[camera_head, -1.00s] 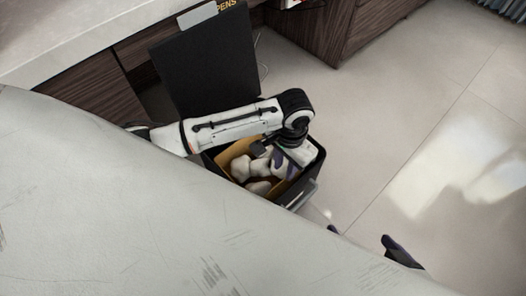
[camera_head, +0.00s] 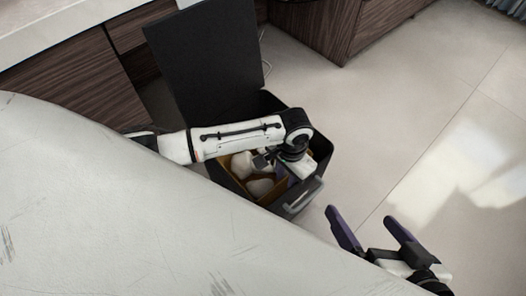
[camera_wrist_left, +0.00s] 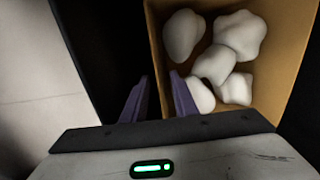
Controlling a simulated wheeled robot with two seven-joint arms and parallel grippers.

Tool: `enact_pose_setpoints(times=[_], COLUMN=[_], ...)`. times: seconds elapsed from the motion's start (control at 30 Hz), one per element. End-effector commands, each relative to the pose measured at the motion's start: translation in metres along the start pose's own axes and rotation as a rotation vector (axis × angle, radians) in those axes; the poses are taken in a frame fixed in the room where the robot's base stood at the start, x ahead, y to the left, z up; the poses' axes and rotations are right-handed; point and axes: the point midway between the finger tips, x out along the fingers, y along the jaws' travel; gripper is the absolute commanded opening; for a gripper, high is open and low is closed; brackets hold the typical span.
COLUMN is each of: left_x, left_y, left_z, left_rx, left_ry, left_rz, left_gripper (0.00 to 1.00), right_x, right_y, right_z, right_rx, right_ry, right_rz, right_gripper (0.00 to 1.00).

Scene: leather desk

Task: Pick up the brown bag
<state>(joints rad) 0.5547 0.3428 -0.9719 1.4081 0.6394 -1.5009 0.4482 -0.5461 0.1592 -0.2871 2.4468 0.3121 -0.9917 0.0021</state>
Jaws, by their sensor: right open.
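The brown bag (camera_wrist_left: 280,85) is open-topped and holds several white crumpled lumps (camera_wrist_left: 238,35). In the head view the bag (camera_head: 230,182) stands inside a black bin (camera_head: 322,150), partly hidden by my left arm. My left gripper (camera_wrist_left: 158,76) is open at the bag's left edge in the left wrist view. One finger is over the dark gap outside the bag and the other over its inside, with the bag's wall between them. In the head view its fingertips are mostly hidden. My right gripper (camera_head: 361,214) is open and empty, right of the bin.
The bin's black lid (camera_head: 200,60) stands open behind it. A handle (camera_head: 303,196) is on the bin's near side. A pale surface (camera_head: 110,220) fills the lower left. Dark wood cabinets (camera_head: 70,110) are behind; the floor at right (camera_head: 420,130) is clear.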

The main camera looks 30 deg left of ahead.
Motion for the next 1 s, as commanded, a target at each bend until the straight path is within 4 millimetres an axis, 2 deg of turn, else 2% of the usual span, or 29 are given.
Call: enact_pose_setpoints(times=[0.07, 0.2, 0.23, 1.0], left_x=[-0.0007, -0.0008, -0.0008, 0.0], left_y=[0.0001, 0.0001, 0.0001, 0.0013], left_z=[-0.0002, -0.0002, -0.0002, 0.0001], left_rx=[0.0, 0.0, 0.0, 0.0], left_ry=[0.0, 0.0, 0.0, 0.0], left_rz=[0.0, 0.0, 0.0, 0.004], left_gripper=[0.26, 0.03, 0.0, 0.0], right_x=[-0.0003, -0.0002, -0.0002, 0.0], right_y=[-0.0001, 0.0001, 0.0001, 0.0005], right_z=[-0.0001, 0.0, 0.0, 0.0007], right_rx=[0.0, 0.0, 0.0, -0.001], right_ry=[-0.001, -0.001, -0.001, -0.002], right_rz=[0.0, 0.001, 0.001, 0.001], right_gripper=[0.97, 0.97, 0.97, 0.97])
